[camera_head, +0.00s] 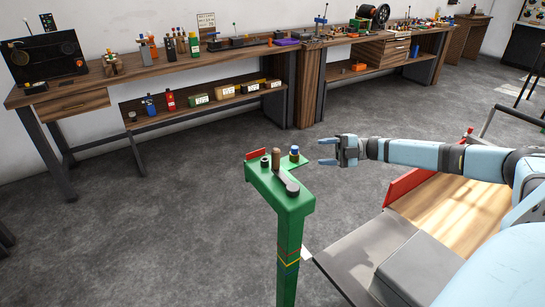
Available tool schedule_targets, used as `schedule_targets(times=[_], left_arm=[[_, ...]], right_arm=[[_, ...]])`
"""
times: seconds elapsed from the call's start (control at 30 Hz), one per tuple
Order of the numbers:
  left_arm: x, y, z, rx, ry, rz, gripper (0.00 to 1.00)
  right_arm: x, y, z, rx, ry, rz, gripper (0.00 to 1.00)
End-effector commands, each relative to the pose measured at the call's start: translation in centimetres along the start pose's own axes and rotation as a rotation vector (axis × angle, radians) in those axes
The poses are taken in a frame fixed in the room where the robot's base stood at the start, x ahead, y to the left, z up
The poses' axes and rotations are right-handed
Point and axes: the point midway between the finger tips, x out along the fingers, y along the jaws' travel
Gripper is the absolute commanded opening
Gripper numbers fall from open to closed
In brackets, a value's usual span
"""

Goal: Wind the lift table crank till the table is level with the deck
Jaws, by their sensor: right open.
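The crank sits on top of a green post (290,235) in the lower middle. It has a dark grey arm (286,181) and an upright brown handle (276,158). My right gripper (326,151) reaches in from the right, open and empty. It points left and is apart from the handle, a little to its right. A grey platform (350,243), which looks like the lift table, is right of the post. A wooden deck (470,208) with a red edge board lies beyond it. I cannot tell their exact height difference. My left gripper is out of view.
A small blue-and-white knob (294,150) stands on the post's green side plate, near my gripper. A red tab (256,154) is at its left. A grey box (420,270) sits on the platform. Cluttered workbenches (160,75) line the wall. The floor left of the post is clear.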

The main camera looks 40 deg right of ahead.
Motion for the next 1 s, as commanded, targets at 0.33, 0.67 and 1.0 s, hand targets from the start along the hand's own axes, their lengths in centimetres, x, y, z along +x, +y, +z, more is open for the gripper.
schedule_targets(times=[0.33, 0.67, 1.0], left_arm=[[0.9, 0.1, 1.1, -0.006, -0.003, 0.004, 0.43], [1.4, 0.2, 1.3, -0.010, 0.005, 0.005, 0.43], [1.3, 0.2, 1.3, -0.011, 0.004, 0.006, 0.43]], right_arm=[[1.8, 0.4, 0.5, -0.979, 0.057, 0.004, 0.52], [2.9, 0.8, 0.9, -1.798, 0.098, 0.033, 0.52], [4.1, 1.1, 0.8, -2.027, 0.107, 0.047, 0.52]])
